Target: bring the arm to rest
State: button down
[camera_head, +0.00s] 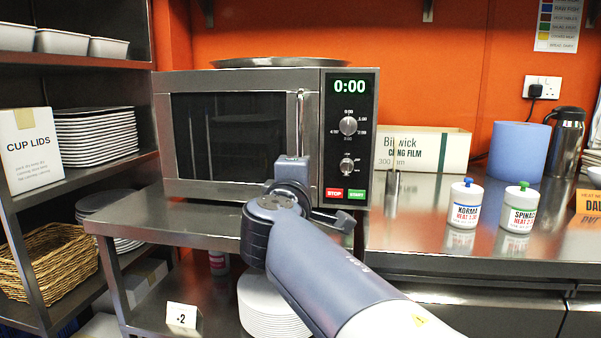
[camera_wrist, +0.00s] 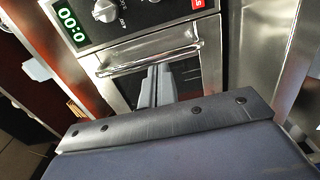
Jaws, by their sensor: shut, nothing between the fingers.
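My arm (camera_head: 330,275) reaches in from the lower right of the head view, bent at the wrist in front of the microwave (camera_head: 185,80). My gripper (camera_head: 292,172) is small and seen mostly from behind, near the lower right of the microwave door. My gripper is shut and holds nothing. In the wrist view a dark bolted bar and blue-grey body of mine fill the lower part. Beyond them are the microwave's door handle (camera_wrist: 150,60) and glass. The door is shut and its display reads 0:00. I cannot tell the exact gap between gripper and door.
A steel counter (camera_head: 420,215) on the right holds a korma tub (camera_head: 465,203), a spinach tub (camera_head: 519,209), a cling film box (camera_head: 430,145) and a blue roll (camera_head: 518,150). Shelving with trays (camera_head: 95,135) stands left. Plates (camera_head: 268,305) are stacked below the microwave.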

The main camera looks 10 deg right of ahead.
jog(key=v, duration=0.5)
jog(key=shift+s+d, duration=0.35)
jog(key=shift+w, duration=0.1)
